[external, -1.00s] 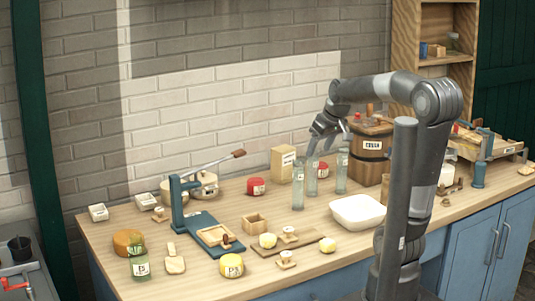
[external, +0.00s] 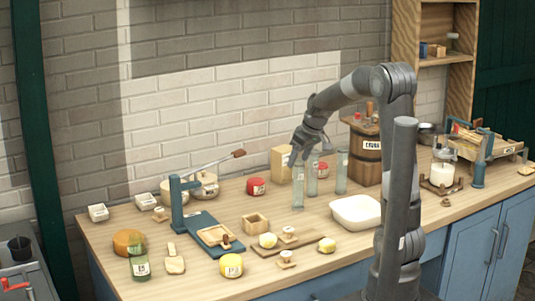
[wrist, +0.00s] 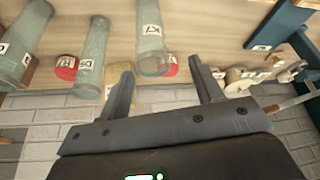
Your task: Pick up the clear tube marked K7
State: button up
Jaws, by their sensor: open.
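The clear tube marked K7 (wrist: 151,38) shows upside down in the wrist view, its label facing the camera. By its place in the row, it is the leftmost of three upright clear tubes in the external view, where this tube (external: 298,188) stands on the worktop. My gripper (external: 298,158) is open and empty, just above that tube's top. In the wrist view my gripper's fingertips (wrist: 162,68) lie on either side of the tube's rim end. Whether the fingers reach down past the rim, I cannot tell.
Two other clear tubes (external: 312,176) (external: 342,173) stand close by on the right. A red-lidded jar (external: 323,170) and a tan box (external: 281,163) are behind. A white tray (external: 355,211) lies at the front right. A blue lever press (external: 178,205) stands left.

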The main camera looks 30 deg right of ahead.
aim_at(297, 168)
jog(key=x, duration=0.5)
jog(key=shift+d+f, duration=0.15)
jog(key=shift+d, duration=0.2)
jog(key=shift+c, duration=0.2)
grip_shut()
